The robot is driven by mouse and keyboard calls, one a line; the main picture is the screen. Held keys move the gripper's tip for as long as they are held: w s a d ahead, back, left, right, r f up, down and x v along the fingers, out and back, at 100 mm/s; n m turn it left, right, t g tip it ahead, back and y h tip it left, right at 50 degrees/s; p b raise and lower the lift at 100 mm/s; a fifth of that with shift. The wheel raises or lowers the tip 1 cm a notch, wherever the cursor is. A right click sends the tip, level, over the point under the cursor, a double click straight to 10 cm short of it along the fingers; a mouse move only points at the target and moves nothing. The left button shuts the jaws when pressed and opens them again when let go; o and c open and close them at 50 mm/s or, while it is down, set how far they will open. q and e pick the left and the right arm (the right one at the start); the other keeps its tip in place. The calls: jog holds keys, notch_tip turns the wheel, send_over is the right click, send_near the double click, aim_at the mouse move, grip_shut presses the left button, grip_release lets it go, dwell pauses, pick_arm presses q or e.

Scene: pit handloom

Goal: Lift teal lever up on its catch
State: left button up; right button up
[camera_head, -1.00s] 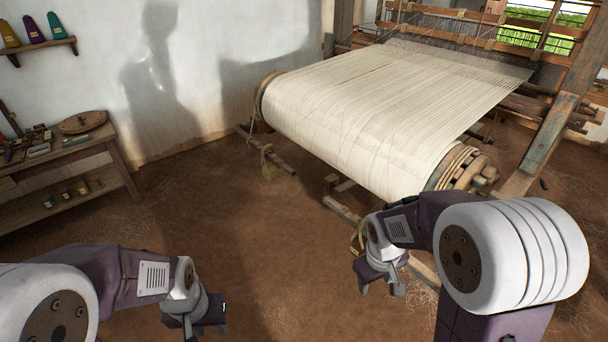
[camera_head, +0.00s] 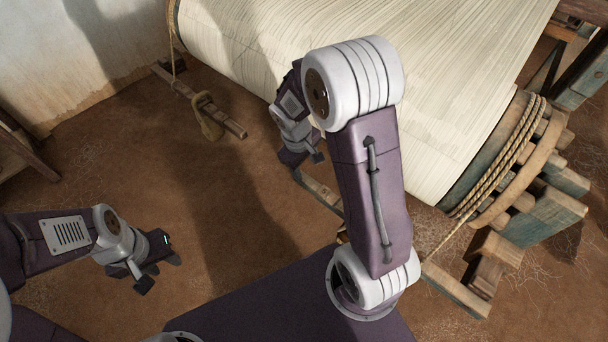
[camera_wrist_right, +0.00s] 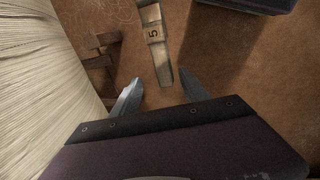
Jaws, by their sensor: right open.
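A long wooden bar with worn grey-green paint, which looks like the teal lever (camera_head: 455,290), lies low in front of the loom. My right arm hides its middle in the head view. My right gripper (camera_head: 304,161) is open and empty. In the wrist view its fingertips (camera_wrist_right: 160,83) stand either side of the bar's near end, apart from it; the height gap is unclear. My left gripper (camera_head: 160,273) is open and empty above the floor at lower left. I cannot make out the catch.
The cream warp (camera_head: 270,45) on its large beam fills the top. A rope-wound wooden wheel (camera_head: 515,165) and timber blocks (camera_head: 495,260) stand at right. Another bar (camera_head: 205,100) with a hanging weight (camera_head: 208,118) lies at left.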

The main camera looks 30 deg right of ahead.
aim_at(310, 182)
jog(key=f+b, duration=0.1)
jog(key=f, duration=0.2)
jog(key=d+f+b, duration=0.1)
jog(key=f+b, duration=0.1)
jog(key=f, duration=0.1)
jog(key=f+b, duration=0.1)
jog(key=f, duration=0.2)
jog(key=shift+d+f, duration=0.25)
jog(key=shift+f, duration=0.15)
pick_arm(q)
jog(key=f, duration=0.4)
jog(key=shift+s+a+f, duration=0.15)
jog(key=shift+s+f, duration=0.15)
jog(key=shift+f, duration=0.1)
pick_arm(e)
grip_shut()
jog(key=shift+r, duration=0.1)
